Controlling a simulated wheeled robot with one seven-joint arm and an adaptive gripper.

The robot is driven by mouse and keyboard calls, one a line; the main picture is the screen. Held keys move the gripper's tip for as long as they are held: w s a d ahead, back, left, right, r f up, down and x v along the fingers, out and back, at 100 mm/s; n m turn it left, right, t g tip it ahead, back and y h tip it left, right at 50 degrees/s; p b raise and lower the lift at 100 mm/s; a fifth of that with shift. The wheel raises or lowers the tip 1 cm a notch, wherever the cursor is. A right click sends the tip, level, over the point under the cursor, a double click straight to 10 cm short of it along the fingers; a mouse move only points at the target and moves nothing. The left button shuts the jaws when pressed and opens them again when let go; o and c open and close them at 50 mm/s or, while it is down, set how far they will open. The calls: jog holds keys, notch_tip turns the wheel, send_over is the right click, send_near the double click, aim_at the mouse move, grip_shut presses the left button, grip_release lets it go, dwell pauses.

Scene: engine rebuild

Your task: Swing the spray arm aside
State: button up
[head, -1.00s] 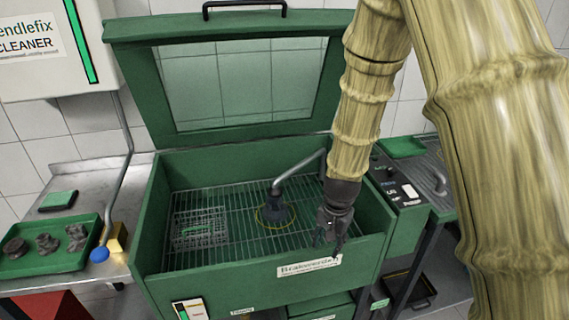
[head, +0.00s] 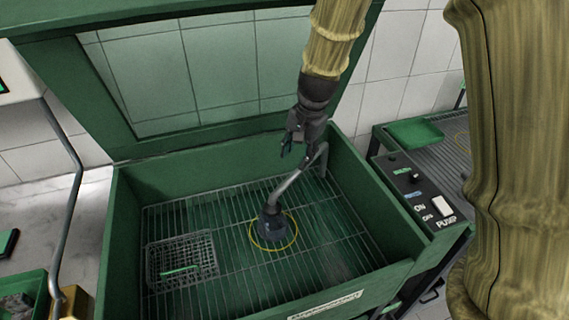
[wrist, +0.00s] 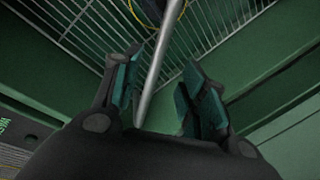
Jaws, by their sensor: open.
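The grey spray arm (head: 287,186) is a bent pipe rising from the back right of the green washer tub. It slopes down to a dark nozzle head (head: 270,222) above the rack, inside a yellow ring (head: 291,238). My gripper (head: 293,151) is open near the upper bend of the pipe. In the wrist view the pipe (wrist: 160,70) runs between the open fingers (wrist: 158,95). I cannot tell whether either finger touches it.
A wire basket (head: 182,262) with a green piece in it sits left on the rack. The raised lid (head: 100,95) stands behind the tub. A control box (head: 425,200) with a pump switch is at the right. The rack's front right is clear.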

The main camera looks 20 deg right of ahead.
aim_at(290, 179)
jog(key=f, duration=0.3)
jog(key=w+a+f+p, duration=0.1)
jog(key=f, duration=0.6)
jog(key=shift+w+a, duration=0.25)
jog(key=shift+f, duration=0.1)
grip_shut()
